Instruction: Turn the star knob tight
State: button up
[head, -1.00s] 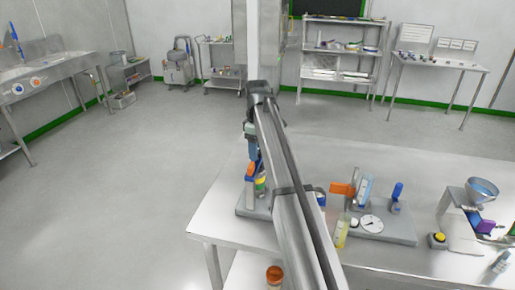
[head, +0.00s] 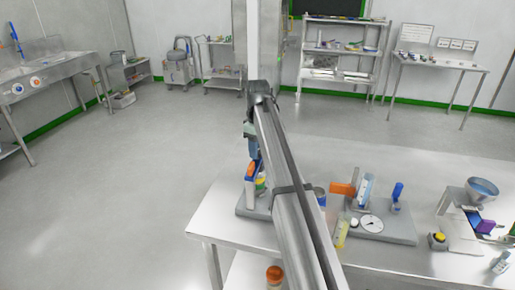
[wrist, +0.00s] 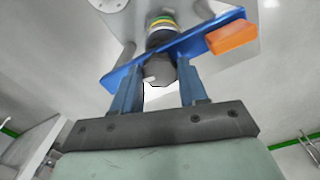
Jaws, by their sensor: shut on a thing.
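In the wrist view, the dark grey star knob (wrist: 159,71) sits between the two blue fingers of my gripper (wrist: 158,92), which are shut on it. A pale mark shows on the knob's near face. A blue bar (wrist: 122,76) with an orange end block (wrist: 232,37) crosses just beyond the fingers. Behind the knob is a round part with yellow and green bands (wrist: 161,21). In the head view, my gripper (head: 253,152) points down over a small fixture at the table's left end. My arm hides part of this fixture, and I cannot make out the knob there.
The fixture stands on a grey base plate (head: 245,207) near the table edge. To the right are a dial station (head: 400,228), a yellow bottle (head: 342,233) and a funnel device (head: 482,188). An orange-capped jar (head: 274,275) is lower down. The table's back is clear.

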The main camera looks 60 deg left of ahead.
jog(key=m, duration=0.4)
jog(key=shift+m, duration=0.3)
jog(key=m, duration=0.4)
jog(key=shift+m, duration=0.3)
jog(key=m, duration=0.3)
jog(key=shift+m, duration=0.3)
jog(key=m, duration=1.3)
jog(key=shift+m, duration=0.3)
jog(key=m, duration=0.4)
jog(key=shift+m, duration=1.9)
